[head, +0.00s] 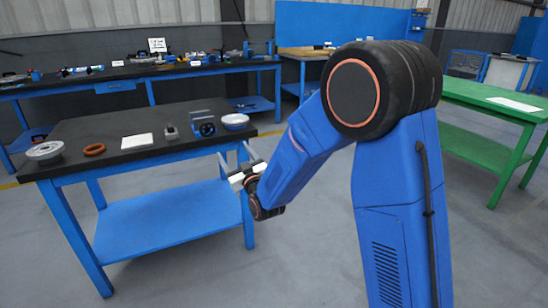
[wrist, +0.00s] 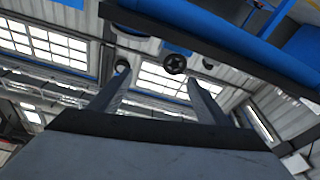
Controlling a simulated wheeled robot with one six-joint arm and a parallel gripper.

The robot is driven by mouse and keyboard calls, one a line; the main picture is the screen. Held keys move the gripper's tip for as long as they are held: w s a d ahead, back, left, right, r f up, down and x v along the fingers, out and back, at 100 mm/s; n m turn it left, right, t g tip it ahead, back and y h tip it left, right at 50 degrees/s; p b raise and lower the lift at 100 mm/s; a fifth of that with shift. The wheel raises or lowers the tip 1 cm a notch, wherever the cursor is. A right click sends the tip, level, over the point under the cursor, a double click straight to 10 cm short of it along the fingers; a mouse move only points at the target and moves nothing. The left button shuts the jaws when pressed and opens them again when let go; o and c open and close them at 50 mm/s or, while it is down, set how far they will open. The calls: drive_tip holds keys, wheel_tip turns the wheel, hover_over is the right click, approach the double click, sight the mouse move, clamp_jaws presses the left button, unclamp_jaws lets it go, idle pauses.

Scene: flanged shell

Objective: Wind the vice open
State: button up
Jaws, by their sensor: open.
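The vice (head: 203,115) is a small grey-and-blue block near the right end of the dark bench top in the head view. Its round dark handwheel (head: 207,129) faces the bench's front edge. In the wrist view a dark spoked wheel (wrist: 174,63), which looks like that handwheel, shows between and beyond the fingertips. My gripper (head: 235,156) is open and empty, in front of the bench's right front corner and apart from the vice. Its two fingers also show spread in the wrist view (wrist: 160,80). The vice jaws are too small to make out.
On the bench (head: 70,129) are a flanged grey part (head: 45,150), an orange ring (head: 94,149), a white sheet (head: 137,141), a small grey item (head: 170,131) and a white-topped round part (head: 235,120) close beside the vice. A green table (head: 490,98) stands right. Floor in front is clear.

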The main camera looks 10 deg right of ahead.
drive_tip(key=s+d+r+m+g+h, duration=0.1)
drive_tip(key=s+d+g, duration=0.1)
drive_tip(key=s+d, duration=0.2)
drive_tip(key=s+d+r+m+g+h, duration=0.1)
drive_tip(key=s+d, duration=0.3)
drive_tip(key=d, duration=0.4)
drive_tip(key=shift+s+d+r+g+h, duration=0.25)
drive_tip(key=shift+d+g+h, duration=0.1)
drive_tip(key=shift+g+h, duration=0.45)
drive_tip(key=s+d+f+m+g+h, duration=0.1)
drive_tip(key=s+d+g, duration=0.2)
drive_tip(key=s, duration=1)
drive_tip(key=s+d+f+m+g+h, duration=0.1)
drive_tip(key=s+d+f+g, duration=0.1)
drive_tip(key=s+d, duration=0.5)
drive_tip(key=s+d+f+m+g+h, duration=0.1)
drive_tip(key=s+d+g, duration=0.3)
drive_tip(key=s, duration=1.5)
drive_tip(key=shift+d+f+m+g, duration=0.3)
drive_tip(key=shift+d+f+m, duration=0.3)
drive_tip(key=shift+d, duration=0.45)
